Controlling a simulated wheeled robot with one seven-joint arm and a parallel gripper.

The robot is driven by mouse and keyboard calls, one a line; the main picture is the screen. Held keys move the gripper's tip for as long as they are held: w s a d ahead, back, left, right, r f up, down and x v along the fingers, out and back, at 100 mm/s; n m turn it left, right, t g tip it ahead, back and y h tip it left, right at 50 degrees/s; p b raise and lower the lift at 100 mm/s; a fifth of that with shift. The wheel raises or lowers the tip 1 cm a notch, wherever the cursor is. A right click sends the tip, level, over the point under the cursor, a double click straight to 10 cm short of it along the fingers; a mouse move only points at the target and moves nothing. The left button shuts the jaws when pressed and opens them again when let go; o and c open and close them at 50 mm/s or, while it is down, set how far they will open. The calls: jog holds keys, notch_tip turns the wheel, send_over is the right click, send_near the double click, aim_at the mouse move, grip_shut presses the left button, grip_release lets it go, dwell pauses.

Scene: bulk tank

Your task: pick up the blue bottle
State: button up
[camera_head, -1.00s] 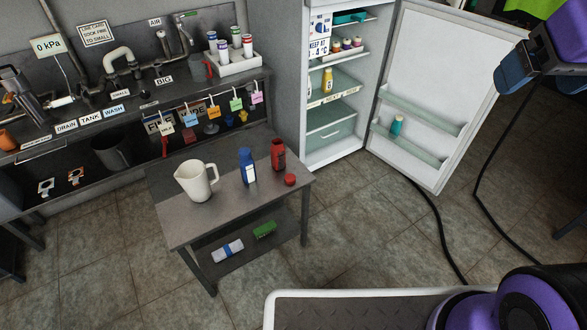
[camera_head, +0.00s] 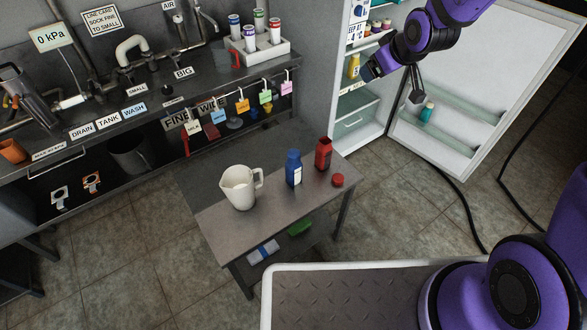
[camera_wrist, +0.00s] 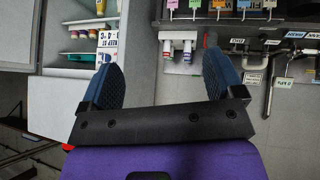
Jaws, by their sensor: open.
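The blue bottle (camera_head: 294,168) stands upright on a small metal table (camera_head: 272,209), between a white jug (camera_head: 240,187) and a red bottle (camera_head: 323,154). It has a white label. My gripper (camera_head: 370,72) is in the air in front of the open fridge, up and to the right of the blue bottle and well apart from it. In the wrist view my gripper (camera_wrist: 155,85) shows two blue fingers spread wide with nothing between them. I cannot make out the blue bottle in the wrist view.
A red cap (camera_head: 337,180) lies beside the red bottle. The open fridge door (camera_head: 480,90) is at the right. A counter with pipes and a white rack (camera_head: 258,50) runs behind the table.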

jog(key=w+a+f+n+y, duration=0.1)
jog(key=w+a+f, duration=0.1)
jog(key=f, duration=0.4)
jog(key=w+a+f+y, duration=0.1)
jog(key=a+f, duration=0.2)
jog(key=f, duration=0.3)
jog(key=t+y, duration=0.3)
jog(key=y, duration=0.1)
send_near(298, 172)
jog(key=a, duration=0.1)
jog(key=shift+m, duration=0.3)
jog(key=shift+d+f+x, duration=0.1)
jog(key=shift+d+x, duration=0.05)
jog(key=shift+x, duration=1.65)
jog(key=shift+d+f+x, duration=0.1)
jog(key=shift+d+x, duration=0.05)
jog(key=shift+x, duration=1.65)
jog(key=shift+d+f+x, duration=0.1)
jog(key=shift+d+x, duration=0.05)
jog(key=shift+x, duration=1.65)
jog(key=shift+w+r, duration=0.1)
jog(key=shift+w, duration=0.1)
jog(key=c, duration=1.2)
jog(key=shift+o, duration=0.2)
